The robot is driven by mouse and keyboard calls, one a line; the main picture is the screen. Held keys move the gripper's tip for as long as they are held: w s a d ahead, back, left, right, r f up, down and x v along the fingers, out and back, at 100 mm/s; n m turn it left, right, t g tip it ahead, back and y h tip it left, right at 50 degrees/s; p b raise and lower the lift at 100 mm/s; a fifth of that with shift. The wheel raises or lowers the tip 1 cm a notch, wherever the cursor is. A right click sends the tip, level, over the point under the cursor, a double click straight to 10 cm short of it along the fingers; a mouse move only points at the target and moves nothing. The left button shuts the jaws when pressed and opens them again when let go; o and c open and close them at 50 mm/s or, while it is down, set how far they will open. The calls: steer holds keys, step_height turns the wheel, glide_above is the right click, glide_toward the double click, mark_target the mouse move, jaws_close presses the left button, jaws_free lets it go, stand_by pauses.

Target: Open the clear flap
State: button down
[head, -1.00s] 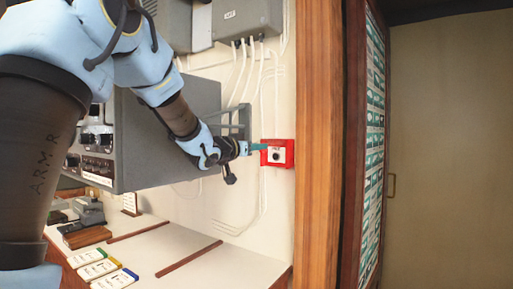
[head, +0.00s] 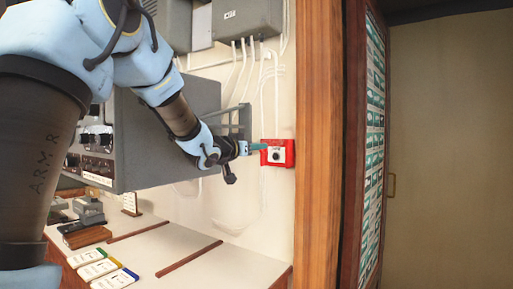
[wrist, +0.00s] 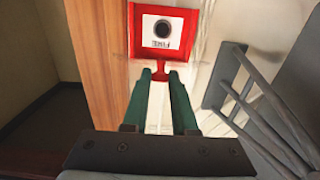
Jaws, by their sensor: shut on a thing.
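A small red box (head: 289,144) is fixed to the cream wall beside a wooden post. It has a white face with a dark round button, and the red box is large in the wrist view (wrist: 194,35). The clear flap is hard to make out over that face. A small red tab (wrist: 160,76) hangs at the box's lower edge. My gripper (head: 259,148) reaches the box from the left; in the wrist view its green fingertips (wrist: 160,74) are closed on this tab, which appears to belong to the flap.
A grey bracket with bars (wrist: 238,85) stands close to my gripper on the wall. A grey equipment cabinet (head: 160,135) is left of it. Below lies a desk (head: 170,245) with coloured cards. A wooden post (head: 318,150) stands just right of the box.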

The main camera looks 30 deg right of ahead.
stand_by(0.4)
step_height(320, 180, up, 4)
steer(key=shift+r+p, duration=0.1)
steer(key=shift+p, duration=0.85)
steer(key=c, duration=0.7)
jaws_free()
steer(key=shift+f, duration=0.2)
steer(key=shift+a, duration=0.15)
